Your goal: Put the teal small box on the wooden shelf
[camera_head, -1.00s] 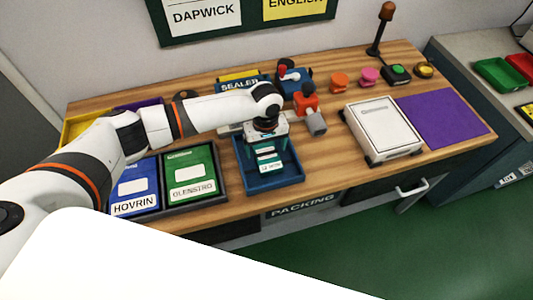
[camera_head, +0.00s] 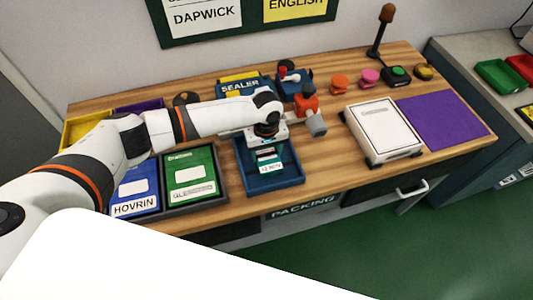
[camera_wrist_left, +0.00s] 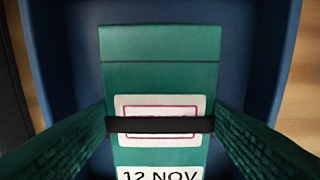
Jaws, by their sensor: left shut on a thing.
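The teal small box (camera_wrist_left: 160,80) fills the middle of the left wrist view, with a white label reading "12 NOV" and a dark band across it. In the head view the box (camera_head: 268,157) is partly hidden under my left gripper (camera_head: 267,147). My left gripper (camera_wrist_left: 160,125) is shut on the box, one finger on each side. The box is over or in the blue tray (camera_head: 275,187); I cannot tell whether it touches the tray floor. No wooden shelf can be made out in these views. My right gripper is not in view.
A white scale (camera_head: 384,132) and purple mat (camera_head: 443,120) lie right. Bare wood separates tray and scale.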

